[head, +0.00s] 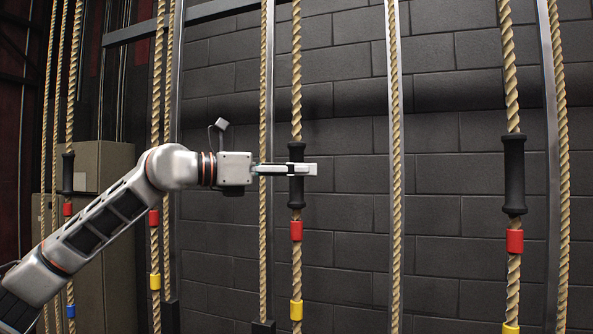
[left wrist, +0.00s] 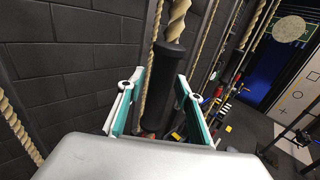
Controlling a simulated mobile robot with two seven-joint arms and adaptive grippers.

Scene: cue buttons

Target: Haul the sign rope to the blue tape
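Several ropes hang in front of the wall, and I cannot tell which is the sign rope. The middle rope (head: 297,60) has a black handle (head: 296,195), with red tape (head: 296,231) and yellow tape (head: 296,310) below it. My left gripper (head: 312,170) is at this handle, fingers on either side. In the left wrist view the handle (left wrist: 166,62) stands between the spread fingers (left wrist: 162,78), with a gap at the left finger. Blue tape (head: 71,312) shows low on the far-left rope. No blue tape shows on the middle rope. My right gripper is out of view.
Another handled rope (head: 514,175) hangs at the right, with red tape (head: 515,241). Metal uprights (head: 395,130) and thinner ropes (head: 264,80) stand close to my gripper. In the left wrist view a panel with shapes (left wrist: 295,100) is at the right.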

